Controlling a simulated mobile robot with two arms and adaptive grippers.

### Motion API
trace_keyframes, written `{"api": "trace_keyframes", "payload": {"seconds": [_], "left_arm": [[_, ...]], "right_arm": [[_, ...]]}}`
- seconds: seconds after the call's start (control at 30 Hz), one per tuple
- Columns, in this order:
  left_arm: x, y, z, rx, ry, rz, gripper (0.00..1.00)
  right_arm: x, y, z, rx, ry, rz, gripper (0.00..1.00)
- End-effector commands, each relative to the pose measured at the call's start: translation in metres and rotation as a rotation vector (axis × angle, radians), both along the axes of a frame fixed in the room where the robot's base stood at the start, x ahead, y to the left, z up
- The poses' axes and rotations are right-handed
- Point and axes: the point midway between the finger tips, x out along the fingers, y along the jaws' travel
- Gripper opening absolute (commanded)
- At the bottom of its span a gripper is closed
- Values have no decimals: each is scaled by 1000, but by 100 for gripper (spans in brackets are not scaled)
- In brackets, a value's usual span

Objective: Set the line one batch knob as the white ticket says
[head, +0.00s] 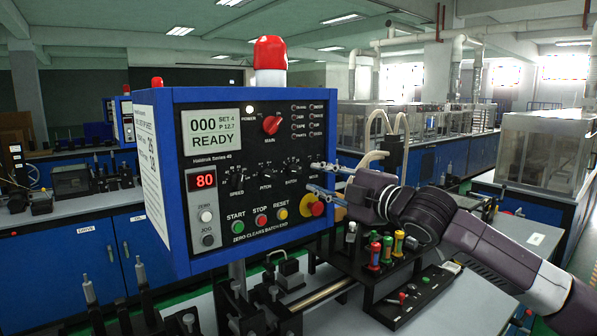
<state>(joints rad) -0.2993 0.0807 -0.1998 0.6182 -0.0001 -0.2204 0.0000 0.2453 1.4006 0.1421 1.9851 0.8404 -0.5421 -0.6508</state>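The blue control box (254,98) has a black front panel with a row of black knobs. The knob above the BATCH label (291,172) is in the right half of this row; its pointer is too small to read. The screen (212,138) shows 000, SET 4, P 12.7 and READY. My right gripper (312,178) is open and empty at the panel's right edge, right of the batch knob. My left gripper is out of view.
Below the knobs are green, red and yellow buttons (261,220) and a red emergency stop (317,209). A red main switch (271,124) sits above. Fixtures with coloured handles (387,248) stand under my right arm. A red lamp (269,54) tops the box.

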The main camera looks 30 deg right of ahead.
Motion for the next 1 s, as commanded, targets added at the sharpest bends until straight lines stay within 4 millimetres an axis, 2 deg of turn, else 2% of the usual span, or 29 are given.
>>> {"api": "trace_keyframes", "payload": {"seconds": [0.03,0.1,0.4,0.63,1.0], "left_arm": [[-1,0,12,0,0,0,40],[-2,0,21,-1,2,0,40],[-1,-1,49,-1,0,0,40],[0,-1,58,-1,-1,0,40],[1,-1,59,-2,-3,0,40]], "right_arm": [[4,0,8,5,-3,1,26],[9,2,8,4,-3,3,26],[44,9,7,2,-2,8,26],[65,9,3,-1,-1,6,26],[69,10,0,-3,1,7,26]]}}
